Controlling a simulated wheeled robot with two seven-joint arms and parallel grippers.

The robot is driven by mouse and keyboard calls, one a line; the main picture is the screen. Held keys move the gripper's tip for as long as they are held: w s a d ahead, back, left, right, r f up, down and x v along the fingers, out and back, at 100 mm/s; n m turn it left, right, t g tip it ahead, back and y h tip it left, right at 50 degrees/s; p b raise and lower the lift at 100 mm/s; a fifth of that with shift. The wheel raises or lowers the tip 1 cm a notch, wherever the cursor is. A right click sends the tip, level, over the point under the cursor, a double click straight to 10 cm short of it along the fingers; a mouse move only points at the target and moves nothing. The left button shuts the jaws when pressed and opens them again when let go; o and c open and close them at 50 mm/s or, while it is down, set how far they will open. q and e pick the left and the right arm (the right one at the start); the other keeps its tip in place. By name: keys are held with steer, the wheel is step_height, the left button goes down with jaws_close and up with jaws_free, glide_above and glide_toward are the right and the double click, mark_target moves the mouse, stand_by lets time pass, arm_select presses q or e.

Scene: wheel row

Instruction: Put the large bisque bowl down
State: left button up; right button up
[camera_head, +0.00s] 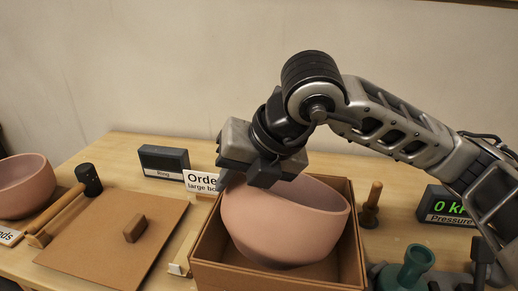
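The large bisque bowl (280,228) is pinkish and sits partly inside an open cardboard box (276,281), tilted, with its left side higher. Its rim rises above the box's front wall. I cannot tell whether its base touches the box floor. My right gripper (246,181) comes in from the right and is at the bowl's upper left rim, its fingers closed over the rim. The gripper hides part of that rim. My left gripper is not in view.
A second pink bowl (24,186) stands at the far left, near a mallet (88,179). A brown board (115,235) with a small block (135,228) lies left of the box. A Ring device (163,159), an order card (203,181), a wooden-handled tool (371,204), a pressure display (447,206) and a green vessel (412,267) surround it.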

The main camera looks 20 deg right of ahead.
steer(key=b+v, duration=0.1)
steer(key=v, duration=0.4)
steer(key=shift+s+d+f, duration=0.1)
steer(key=shift+f, duration=0.05)
steer(key=v, duration=1.1)
